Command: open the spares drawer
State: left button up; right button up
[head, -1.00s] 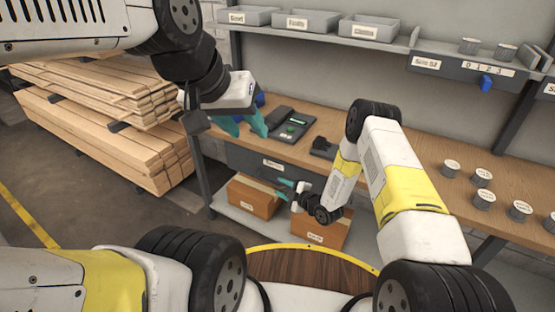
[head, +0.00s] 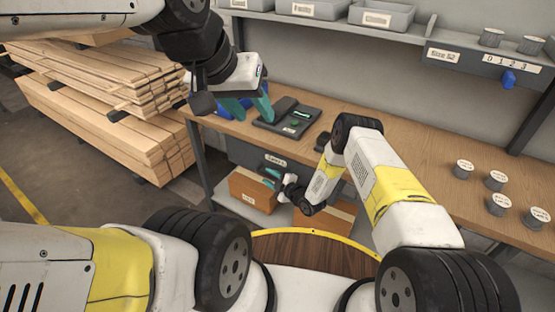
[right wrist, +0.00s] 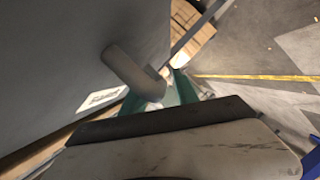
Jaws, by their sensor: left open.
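The spares drawer (head: 245,154) is a dark grey front under the bench top, with a white label. It looks closed, though my arm hides part of it. In the right wrist view its grey front (right wrist: 60,60) fills the left, with a label and a grey bar handle (right wrist: 125,66). My right gripper (head: 269,178) is at the drawer front, its teal fingers apart. In the right wrist view the fingers (right wrist: 160,95) are by the handle's near end; whether they touch it I cannot tell. My left gripper (head: 248,108) is open and empty above the bench's left end.
The wooden bench (head: 400,152) holds a dark device (head: 289,126) and several labelled cans (head: 495,180). Cardboard boxes (head: 252,190) stand on the shelf below the drawer. Stacked planks (head: 110,135) are at left. Grey bins (head: 388,15) sit on the upper shelf.

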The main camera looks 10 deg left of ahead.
grip_shut()
jog(key=shift+f, duration=0.1)
dwell(1.4)
